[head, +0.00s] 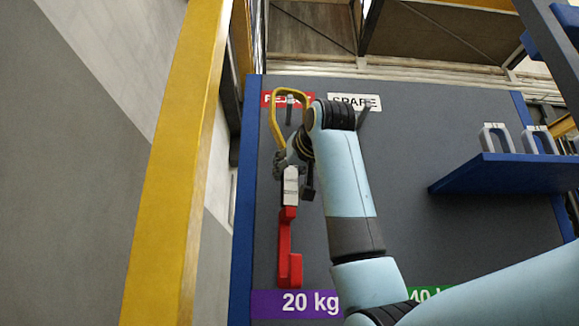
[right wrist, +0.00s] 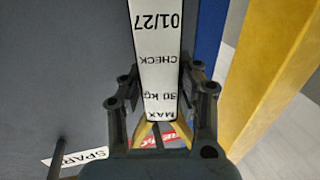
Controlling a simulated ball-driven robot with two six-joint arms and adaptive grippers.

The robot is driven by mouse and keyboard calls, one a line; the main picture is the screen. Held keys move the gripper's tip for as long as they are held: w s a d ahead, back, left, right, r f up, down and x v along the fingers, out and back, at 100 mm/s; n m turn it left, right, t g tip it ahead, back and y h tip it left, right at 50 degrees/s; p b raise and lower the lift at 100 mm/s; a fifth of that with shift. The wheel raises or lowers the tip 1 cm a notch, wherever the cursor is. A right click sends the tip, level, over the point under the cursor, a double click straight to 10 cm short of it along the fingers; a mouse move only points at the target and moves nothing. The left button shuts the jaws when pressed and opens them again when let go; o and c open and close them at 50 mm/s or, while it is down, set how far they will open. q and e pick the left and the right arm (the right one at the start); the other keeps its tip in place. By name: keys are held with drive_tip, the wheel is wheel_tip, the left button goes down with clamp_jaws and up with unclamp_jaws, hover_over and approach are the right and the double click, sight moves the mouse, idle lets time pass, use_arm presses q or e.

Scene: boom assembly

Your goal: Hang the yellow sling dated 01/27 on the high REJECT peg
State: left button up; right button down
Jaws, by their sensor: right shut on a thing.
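The yellow sling (head: 272,115) is held upright against the grey board, its loop at the top. Its white label (right wrist: 160,55) reads 01/27, CHECK, MAX 30 kg in the right wrist view. My right gripper (right wrist: 160,95) is shut on the sling at this label. The red REJECT sign (head: 270,100) is partly covered by the loop. My left gripper is not in view.
The SPARE sign (head: 366,102) and its peg (head: 363,119) are just right of my right wrist. Purple 20 kg (head: 300,303) and partly hidden green labels are lower down. A blue shelf (head: 500,174) with grey shackles juts out at right. A yellow post (head: 172,180) stands at left.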

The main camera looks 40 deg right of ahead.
sight(289, 183)
drive_tip(key=shift+w+d, duration=0.25)
drive_tip(key=shift+w, duration=0.1)
drive_tip(key=shift+w+d+f+b, duration=0.15)
drive_tip(key=shift+w+f+b, duration=0.15)
drive_tip(key=shift+f, duration=0.25)
drive_tip(key=shift+w+d+f+b, duration=0.2)
drive_tip(key=shift+f+b, duration=0.1)
drive_tip(key=shift+f, duration=0.25)
drive_tip(key=c, duration=0.9)
unclamp_jaws()
drive_tip(key=shift+s+a, duration=0.1)
drive_tip(key=shift+o, duration=0.2)
drive_tip(key=shift+f, duration=0.2)
drive_tip(key=v, duration=1.2)
drive_tip(key=shift+r, duration=0.15)
